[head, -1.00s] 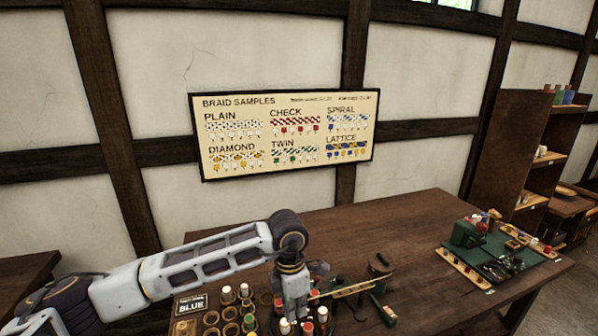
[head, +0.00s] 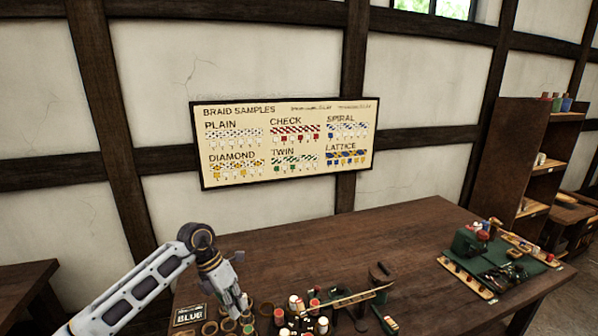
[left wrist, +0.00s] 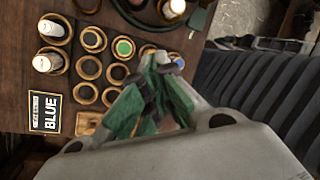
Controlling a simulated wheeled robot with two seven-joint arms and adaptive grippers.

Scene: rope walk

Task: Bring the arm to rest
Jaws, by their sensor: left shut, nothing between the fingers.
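My left arm comes in from the lower left in the head view. My left gripper (head: 240,306) points down over the front left of the wooden table (head: 300,243), near the bobbin rack. In the left wrist view its green-padded fingers (left wrist: 150,88) are together with nothing between them. The rack's round holders (left wrist: 92,68) lie below the gripper, and I cannot tell the exact gap. Two pale bobbins (left wrist: 50,45) stand at the rack's left in that view. My right gripper is out of view.
A BLUE label (head: 189,315) lies by the rack. Several bobbins (head: 300,308) and a braiding stand (head: 381,275) are right of my gripper. A green mat (head: 500,262) with tools is at the table's right. The table's back middle is clear. A braid samples board (head: 287,142) hangs on the wall.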

